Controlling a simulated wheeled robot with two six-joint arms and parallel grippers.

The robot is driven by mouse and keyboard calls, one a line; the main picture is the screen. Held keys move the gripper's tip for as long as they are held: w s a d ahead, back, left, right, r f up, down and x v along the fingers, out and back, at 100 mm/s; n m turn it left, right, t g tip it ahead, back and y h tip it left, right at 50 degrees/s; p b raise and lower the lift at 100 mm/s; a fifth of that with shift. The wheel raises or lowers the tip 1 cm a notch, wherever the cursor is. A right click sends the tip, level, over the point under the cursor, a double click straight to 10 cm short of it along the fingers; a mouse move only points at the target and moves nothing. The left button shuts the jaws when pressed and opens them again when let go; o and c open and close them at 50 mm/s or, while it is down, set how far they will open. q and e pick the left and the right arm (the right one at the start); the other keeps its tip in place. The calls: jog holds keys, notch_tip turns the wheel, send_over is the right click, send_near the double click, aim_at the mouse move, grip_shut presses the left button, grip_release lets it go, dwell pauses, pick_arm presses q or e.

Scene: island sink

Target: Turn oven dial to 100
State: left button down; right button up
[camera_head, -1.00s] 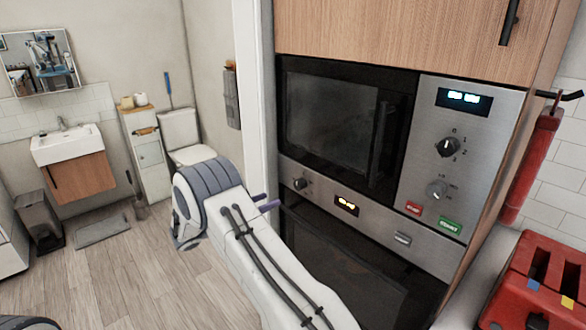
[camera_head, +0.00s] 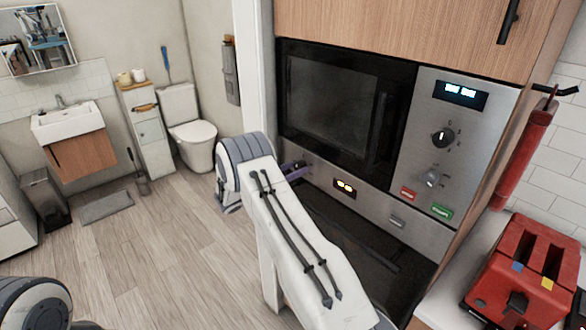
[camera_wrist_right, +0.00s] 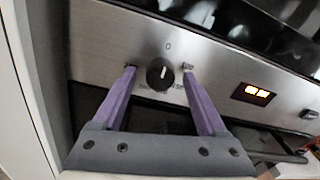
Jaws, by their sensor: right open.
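The oven dial (camera_wrist_right: 160,75) is a round black knob on the steel oven panel (camera_wrist_right: 215,80), with a 0 printed above it. Its pale pointer mark points up toward the 0. My right gripper (camera_wrist_right: 159,72) is open, its two purple fingers on either side of the dial, with a visible gap to it in the picture. I cannot tell whether the fingertips touch the panel. In the head view the right gripper (camera_head: 293,170) is at the left end of the oven panel, and the dial is hidden there. My left gripper is not in view.
A microwave (camera_head: 333,108) with two dials and a lit display sits above the oven panel. The oven's lit display (camera_head: 344,187) and a second knob (camera_head: 397,222) are right of the gripper. A red toaster (camera_head: 530,270) stands on the right counter.

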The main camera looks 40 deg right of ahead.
grip_shut()
jog(key=shift+f+m+b, duration=0.15)
jog(key=shift+m+b, duration=0.15)
jog(key=shift+b, duration=0.25)
jog(key=m+b, duration=0.9)
jog(key=b, duration=0.7)
jog(key=shift+f+m+b, duration=0.1)
jog(key=shift+m+b, duration=0.2)
jog(key=shift+m, duration=0.1)
jog(key=shift+s+r+m+b, duration=0.1)
jog(key=shift+r+m+b, duration=0.1)
jog(key=shift+m+b, duration=0.7)
grip_release()
jog(key=shift+r, duration=0.1)
jog(key=shift+a, duration=0.1)
